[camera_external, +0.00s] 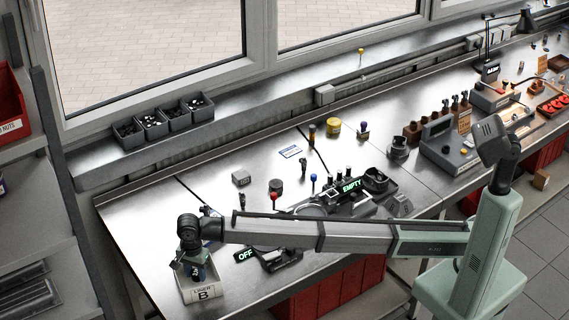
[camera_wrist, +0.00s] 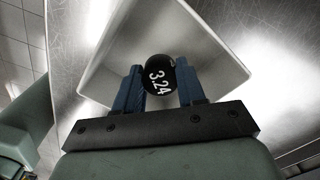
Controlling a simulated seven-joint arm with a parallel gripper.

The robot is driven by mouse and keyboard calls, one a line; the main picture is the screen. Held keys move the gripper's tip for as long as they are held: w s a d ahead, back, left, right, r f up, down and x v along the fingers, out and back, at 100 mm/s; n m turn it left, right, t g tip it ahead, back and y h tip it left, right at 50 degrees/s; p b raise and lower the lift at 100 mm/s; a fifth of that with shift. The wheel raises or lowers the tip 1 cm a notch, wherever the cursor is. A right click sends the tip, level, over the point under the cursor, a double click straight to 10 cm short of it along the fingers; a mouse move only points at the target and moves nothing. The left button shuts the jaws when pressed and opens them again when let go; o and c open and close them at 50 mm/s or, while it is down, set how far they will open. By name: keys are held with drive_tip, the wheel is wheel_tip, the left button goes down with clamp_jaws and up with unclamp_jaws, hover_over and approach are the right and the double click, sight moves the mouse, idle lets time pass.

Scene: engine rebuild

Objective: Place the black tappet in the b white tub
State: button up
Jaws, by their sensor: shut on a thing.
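In the wrist view, the black tappet (camera_wrist: 158,75), a round part with the white marking "3.24", is between the blue fingers of my gripper (camera_wrist: 160,84). The gripper is shut on it. Beyond the tappet is the open inside of the white tub (camera_wrist: 210,55). In the external view, the tub (camera_external: 203,294), labelled "B", stands near the left front edge of the metal bench. My gripper (camera_external: 195,272) points down over the tub there. The tappet is too small to make out in that view, and I cannot tell how far it is above the tub floor.
An "OFF" device (camera_external: 268,257) lies on the bench right of the tub. A red-topped tool (camera_external: 273,199), a blue-topped tool (camera_external: 313,181) and a grey block (camera_external: 241,178) stand farther back. The bench left of the tub is bare.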

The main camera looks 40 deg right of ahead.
drive_tip(key=shift+f, duration=1.6)
drive_tip(key=shift+f, duration=0.15)
drive_tip(key=o, duration=1.1)
drive_tip(key=shift+c, duration=0.2)
wheel_tip(320, 180, up, 12)
drive_tip(key=shift+r, duration=0.2)
